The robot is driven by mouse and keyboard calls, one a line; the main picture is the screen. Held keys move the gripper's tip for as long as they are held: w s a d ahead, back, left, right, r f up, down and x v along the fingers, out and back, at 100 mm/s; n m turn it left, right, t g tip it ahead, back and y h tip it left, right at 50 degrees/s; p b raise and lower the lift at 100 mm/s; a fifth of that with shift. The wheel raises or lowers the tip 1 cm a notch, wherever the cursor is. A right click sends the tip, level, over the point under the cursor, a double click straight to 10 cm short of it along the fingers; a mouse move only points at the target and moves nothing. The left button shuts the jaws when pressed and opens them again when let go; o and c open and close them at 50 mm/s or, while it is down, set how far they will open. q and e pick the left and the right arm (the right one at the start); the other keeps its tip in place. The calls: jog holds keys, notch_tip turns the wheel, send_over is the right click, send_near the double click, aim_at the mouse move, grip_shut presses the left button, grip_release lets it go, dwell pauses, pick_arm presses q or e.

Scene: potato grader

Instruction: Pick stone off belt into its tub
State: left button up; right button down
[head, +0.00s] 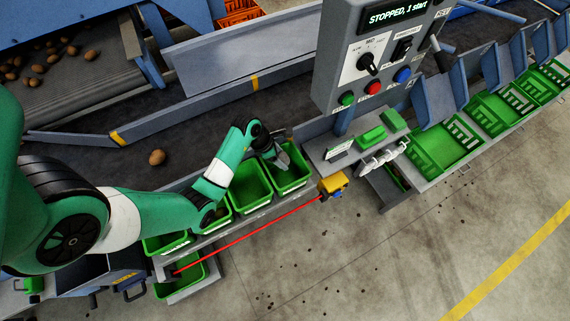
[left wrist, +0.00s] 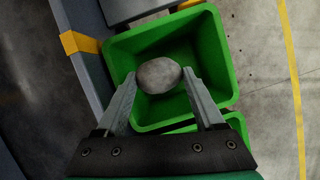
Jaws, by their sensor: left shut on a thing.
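In the left wrist view a grey, rounded stone (left wrist: 159,75) sits between the fingertips of my left gripper (left wrist: 160,84), which is shut on it. Below the stone is an open green tub (left wrist: 218,62), and its visible inside looks empty. In the head view my left gripper (head: 279,157) is over the tub (head: 294,184) at the right end of the row beside the belt (head: 105,163). The stone cannot be made out in the head view. My right gripper is not in view.
One potato (head: 157,157) lies on the belt. More green tubs (head: 250,187) stand left of the end one. A red cord (head: 250,232) runs along the front to a yellow box (head: 332,185). The control panel (head: 372,55) stands right of my gripper; its display reads STOPPED.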

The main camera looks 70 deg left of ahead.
pick_arm(q)
jog(key=o, duration=1.5)
jog(key=shift+c, duration=0.2)
jog(key=shift+r, duration=0.1)
jog(key=p+v, duration=0.4)
jog(key=v, duration=0.7)
jog(key=shift+r, duration=0.3)
jog(key=shift+d, duration=0.1)
